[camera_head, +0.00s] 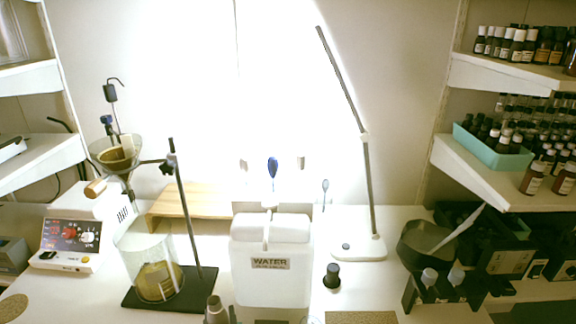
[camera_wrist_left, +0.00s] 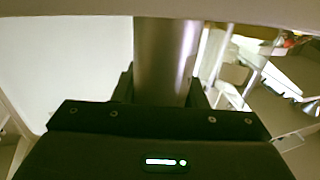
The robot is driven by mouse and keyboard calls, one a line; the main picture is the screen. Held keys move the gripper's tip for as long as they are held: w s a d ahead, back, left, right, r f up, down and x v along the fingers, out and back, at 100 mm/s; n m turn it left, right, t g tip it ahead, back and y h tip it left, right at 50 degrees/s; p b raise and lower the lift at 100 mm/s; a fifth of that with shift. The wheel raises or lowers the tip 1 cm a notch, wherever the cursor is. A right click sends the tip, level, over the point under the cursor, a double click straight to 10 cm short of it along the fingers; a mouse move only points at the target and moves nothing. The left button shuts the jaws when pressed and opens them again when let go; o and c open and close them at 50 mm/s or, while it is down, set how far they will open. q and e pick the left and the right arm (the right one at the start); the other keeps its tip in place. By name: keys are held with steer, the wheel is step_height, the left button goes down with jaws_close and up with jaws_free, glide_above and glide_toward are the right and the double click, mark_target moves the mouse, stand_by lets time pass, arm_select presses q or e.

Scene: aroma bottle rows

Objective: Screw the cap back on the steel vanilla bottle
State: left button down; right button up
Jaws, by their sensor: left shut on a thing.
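In the left wrist view a shiny steel cylinder, likely the steel bottle (camera_wrist_left: 165,60), stands between the jaws of my left gripper (camera_wrist_left: 162,92). The gripper is shut on it. In the head view a grey metal top, likely of the same bottle (camera_head: 216,310), shows at the bottom edge; the rest is cut off. A small black cylindrical piece (camera_head: 332,276), which may be the cap, sits on the table right of the water container. I cannot tell for sure what it is. My right gripper is in neither view.
A white water container (camera_head: 270,275) stands close behind the bottle. A stand with a black base (camera_head: 190,296) and a glass beaker (camera_head: 130,262) are to the left. A lamp base (camera_head: 358,250) and a black scoop bowl (camera_head: 424,243) are to the right. Shelves of small bottles flank the right.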

mark_target(214, 315)
arm_select(q)
steer(key=v, duration=0.5)
steer(key=shift+s, duration=0.15)
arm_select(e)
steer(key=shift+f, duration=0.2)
arm_select(q)
step_height(214, 315, up, 7)
steer(key=shift+f, duration=0.1)
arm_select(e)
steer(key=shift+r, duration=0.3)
